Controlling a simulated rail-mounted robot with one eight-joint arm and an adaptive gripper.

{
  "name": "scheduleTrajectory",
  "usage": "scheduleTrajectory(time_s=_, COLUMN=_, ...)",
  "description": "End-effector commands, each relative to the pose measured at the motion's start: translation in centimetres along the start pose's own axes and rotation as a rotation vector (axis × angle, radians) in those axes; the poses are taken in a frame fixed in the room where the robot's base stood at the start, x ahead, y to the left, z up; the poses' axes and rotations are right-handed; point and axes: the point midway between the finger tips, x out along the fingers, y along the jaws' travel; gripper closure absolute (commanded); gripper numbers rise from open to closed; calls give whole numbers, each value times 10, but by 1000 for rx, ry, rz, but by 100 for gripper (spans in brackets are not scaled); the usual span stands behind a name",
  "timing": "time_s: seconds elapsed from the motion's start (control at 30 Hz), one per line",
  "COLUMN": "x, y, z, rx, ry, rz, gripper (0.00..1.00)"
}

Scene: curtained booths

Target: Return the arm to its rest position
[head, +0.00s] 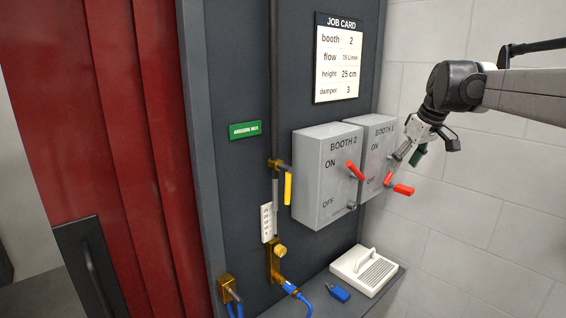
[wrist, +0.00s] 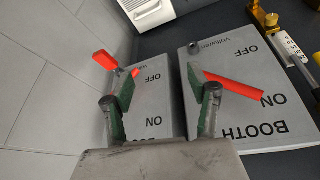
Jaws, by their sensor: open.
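My gripper (head: 403,167) hangs at the end of my arm in front of the Booth 1 switch box (head: 376,150). In the wrist view my gripper (wrist: 160,82) has its two green-padded fingers spread wide, with nothing held between them. The Booth 1 red lever (head: 403,189) points outward near OFF; in the wrist view this lever (wrist: 105,60) lies just beyond the left finger. The Booth 2 red lever (head: 355,171) also shows in the wrist view (wrist: 240,86), passing behind the right finger toward ON. Contact between the fingers and levers cannot be told.
The Booth 2 box (head: 312,180) stands left of Booth 1. A yellow-handled valve (head: 288,188) and a brass fitting with a blue hose (head: 276,262) are further left. A white slotted device (head: 365,268) sits on the shelf below. Open space lies before the white wall (head: 490,210).

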Motion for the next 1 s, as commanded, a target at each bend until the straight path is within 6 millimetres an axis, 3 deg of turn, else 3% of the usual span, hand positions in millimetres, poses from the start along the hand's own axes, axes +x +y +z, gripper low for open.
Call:
scheduleTrajectory(time_s=0.1, x=-4, y=-34, z=22, rx=35, ry=8, rz=23, gripper=45)
scheduleTrajectory(time_s=0.47, x=-6, y=-126, z=101, rx=152, ry=47, rz=87, gripper=45)
scheduleTrajectory(time_s=0.77, x=13, y=-195, z=182, rx=246, ry=96, rz=131, gripper=45)
scheduleTrajectory(time_s=1.0, x=42, y=-243, z=254, rx=320, ry=143, rz=157, gripper=45)
